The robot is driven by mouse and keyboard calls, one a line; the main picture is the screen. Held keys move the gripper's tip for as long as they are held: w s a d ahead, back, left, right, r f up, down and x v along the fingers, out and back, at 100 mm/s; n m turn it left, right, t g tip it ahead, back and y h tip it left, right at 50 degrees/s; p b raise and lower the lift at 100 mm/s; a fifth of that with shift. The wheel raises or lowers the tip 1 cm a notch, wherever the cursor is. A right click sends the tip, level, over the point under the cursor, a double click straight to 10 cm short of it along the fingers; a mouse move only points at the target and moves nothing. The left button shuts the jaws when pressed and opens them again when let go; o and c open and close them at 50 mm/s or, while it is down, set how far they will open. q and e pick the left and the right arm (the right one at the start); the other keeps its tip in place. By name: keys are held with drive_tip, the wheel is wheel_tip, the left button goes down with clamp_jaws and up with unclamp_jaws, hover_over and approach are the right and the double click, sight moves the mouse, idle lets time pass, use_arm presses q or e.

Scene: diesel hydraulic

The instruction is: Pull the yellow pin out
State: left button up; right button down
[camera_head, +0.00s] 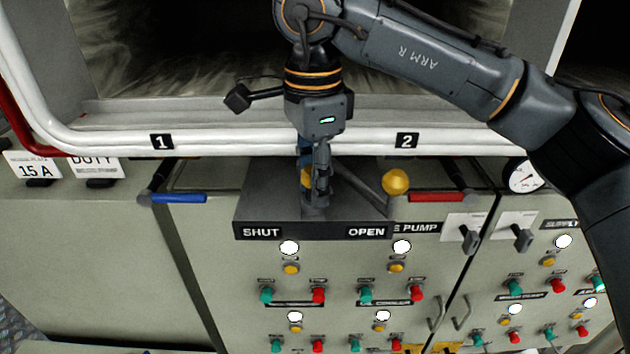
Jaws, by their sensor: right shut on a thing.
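The yellow pin (306,178) shows as a small yellow piece at the fingers of my right gripper (316,190), mostly hidden by them. How far the pin sits in the box is hidden behind the fingers. A grey lever with a yellow ball knob (396,181) leans to the right, over the OPEN side. My left gripper is not in view.
White pipes (230,140) run behind the box. A blue handle (180,198) is to the left and a red handle (436,197) to the right. A gauge (524,176) stands further right. Below are cabinet fronts with several buttons and lamps.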

drive_tip(key=shift+r, duration=0.2)
drive_tip(key=shift+w+r+p, duration=0.1)
drive_tip(key=shift+r+p, duration=0.2)
drive_tip(key=shift+r, duration=0.05)
drive_tip(key=shift+r+p, duration=0.3)
drive_tip(key=shift+r, duration=0.3)
drive_tip(key=shift+r+p, duration=0.2)
drive_tip(key=shift+p, duration=0.15)
drive_tip(key=shift+r+p, duration=0.35)
drive_tip(key=shift+r, duration=0.1)
drive_tip(key=shift+r+p, duration=1.6)
drive_tip(key=shift+r, duration=0.45)
